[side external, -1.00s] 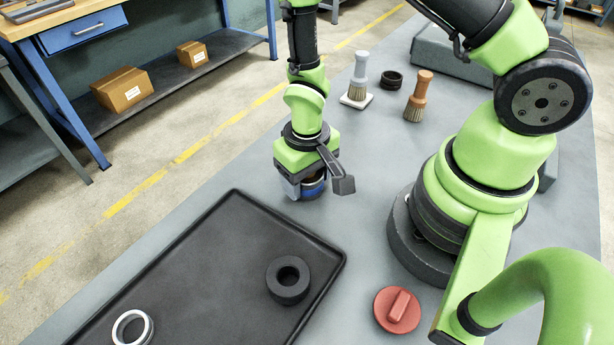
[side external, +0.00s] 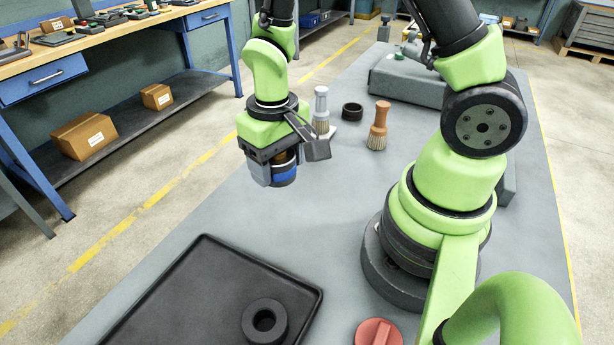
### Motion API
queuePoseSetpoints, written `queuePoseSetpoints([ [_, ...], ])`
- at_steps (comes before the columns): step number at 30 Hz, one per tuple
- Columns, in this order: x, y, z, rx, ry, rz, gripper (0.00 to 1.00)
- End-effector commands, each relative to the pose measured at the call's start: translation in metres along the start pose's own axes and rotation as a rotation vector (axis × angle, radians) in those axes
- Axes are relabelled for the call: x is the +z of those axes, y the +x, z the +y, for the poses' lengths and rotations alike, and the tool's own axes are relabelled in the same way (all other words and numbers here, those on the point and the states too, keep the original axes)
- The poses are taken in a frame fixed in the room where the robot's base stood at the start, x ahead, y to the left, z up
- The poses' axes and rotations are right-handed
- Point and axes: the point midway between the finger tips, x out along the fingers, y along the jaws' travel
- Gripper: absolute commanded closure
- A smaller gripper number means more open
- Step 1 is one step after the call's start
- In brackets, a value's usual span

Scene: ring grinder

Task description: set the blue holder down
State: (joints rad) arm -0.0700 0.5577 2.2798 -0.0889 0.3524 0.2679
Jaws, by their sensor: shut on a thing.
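My gripper (side external: 273,172) is at the left of the arm in the side external view, pointing down. It is shut on the blue holder (side external: 285,174), a short dark cylinder with a blue band. The jaws hide part of the holder. The holder appears to hang above the grey table (side external: 215,210), behind the black tray and in front of the brushes. The exact gap under it is hard to tell.
The black tray (side external: 190,290) holds a dark ring (side external: 264,321). A red knobbed disc (side external: 378,333) lies at the front. Table between tray and brushes is clear.

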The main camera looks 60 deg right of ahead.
Motion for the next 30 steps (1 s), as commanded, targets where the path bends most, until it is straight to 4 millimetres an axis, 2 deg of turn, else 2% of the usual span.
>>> queuePoseSetpoints([
  [6, -0.022, -0.001, 0.065, 0.0, 0.059, 0.002, 0.86],
  [12, -0.025, -0.002, 0.121, 0.0, 0.093, 0.003, 0.86],
  [15, -0.024, -0.003, 0.14, -0.001, 0.103, 0.003, 0.86],
  [20, -0.021, 0.001, 0.156, -0.001, 0.108, 0.0, 0.86],
  [30, -0.019, 0.05, 0.157, 0.0, 0.105, -0.002, 0.86],
])
